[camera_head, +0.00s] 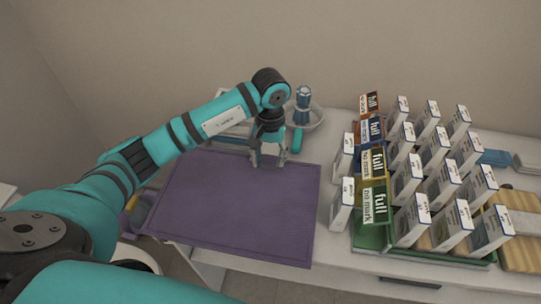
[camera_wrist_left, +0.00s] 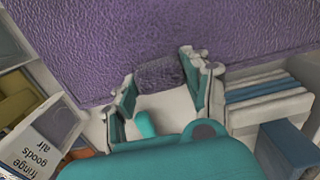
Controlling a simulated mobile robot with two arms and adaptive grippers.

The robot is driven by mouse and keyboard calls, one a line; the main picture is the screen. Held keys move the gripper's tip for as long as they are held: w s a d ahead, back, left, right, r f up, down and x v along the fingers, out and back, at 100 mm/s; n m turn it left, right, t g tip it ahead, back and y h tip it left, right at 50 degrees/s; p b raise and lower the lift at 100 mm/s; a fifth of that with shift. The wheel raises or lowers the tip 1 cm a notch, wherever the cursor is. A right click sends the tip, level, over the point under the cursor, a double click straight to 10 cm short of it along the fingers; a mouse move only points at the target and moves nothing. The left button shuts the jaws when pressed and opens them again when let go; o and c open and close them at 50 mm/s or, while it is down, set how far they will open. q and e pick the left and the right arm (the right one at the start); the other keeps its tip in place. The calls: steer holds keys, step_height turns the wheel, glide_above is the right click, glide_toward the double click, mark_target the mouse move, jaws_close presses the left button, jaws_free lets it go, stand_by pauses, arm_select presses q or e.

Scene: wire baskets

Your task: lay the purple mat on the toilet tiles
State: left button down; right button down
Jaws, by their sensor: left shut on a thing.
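The purple mat (camera_head: 235,215) is spread out flat at the left part of the white counter, its front and left parts reaching past the counter edge. My left gripper (camera_head: 268,163) is shut on the mat near its back edge. In the left wrist view the mat (camera_wrist_left: 160,30) fills the top, and a bit of it shows between the fingers of the left gripper (camera_wrist_left: 158,82). I cannot make out the toilet tiles in either view. My right gripper is not in view.
A green tray (camera_head: 372,240) with several upright boxes (camera_head: 407,222) stands right of the mat on the counter (camera_head: 330,250). A white bowl (camera_head: 318,117) with a blue bottle (camera_head: 303,105) stands behind my left gripper. Wooden boards (camera_head: 520,250) lie at the far right.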

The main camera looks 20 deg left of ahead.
arm_select(q)
steer(key=shift+w+a, duration=0.1)
steer(key=shift+w, duration=0.5)
steer(key=shift+w+f+p, duration=0.1)
steer(key=shift+f+p, duration=0.15)
steer(key=shift+p, duration=0.25)
step_height(320, 180, down, 2)
steer(key=shift+f+p, duration=0.2)
steer(key=shift+p, duration=0.4)
steer(key=shift+f, duration=0.4)
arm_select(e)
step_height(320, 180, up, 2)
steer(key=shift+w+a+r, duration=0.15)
arm_select(q)
steer(key=c, duration=1)
jaws_free()
steer(key=shift+f, duration=0.1)
steer(key=shift+c, duration=0.2)
steer(key=o, duration=0.5)
steer(key=shift+c, duration=0.2)
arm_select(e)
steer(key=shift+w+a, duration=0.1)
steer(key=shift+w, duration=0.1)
